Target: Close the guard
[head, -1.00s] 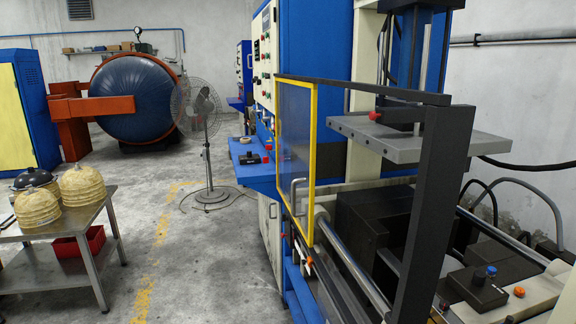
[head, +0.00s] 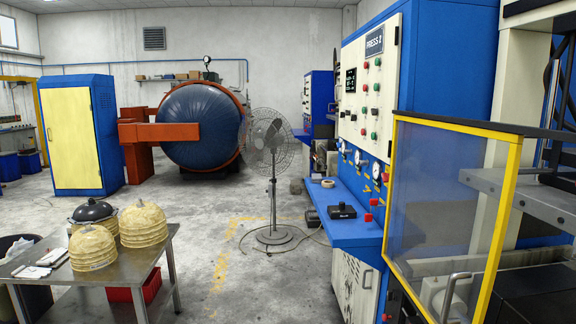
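The guard (head: 440,195) is a clear panel in a yellow frame at the right of the head view. It hangs below a dark top rail (head: 470,127) on the front of the blue press (head: 450,60). Its grey handle (head: 452,292) is low on the panel, and the picture's bottom edge cuts off the guard's lower part. To the right of the guard, the grey press plate (head: 540,200) shows uncovered. Neither of my grippers is in view.
The press control panel (head: 362,95) and a blue ledge (head: 345,232) stand left of the guard. A fan (head: 272,180) stands on the floor beyond. A metal table (head: 120,270) with domed moulds is at the lower left.

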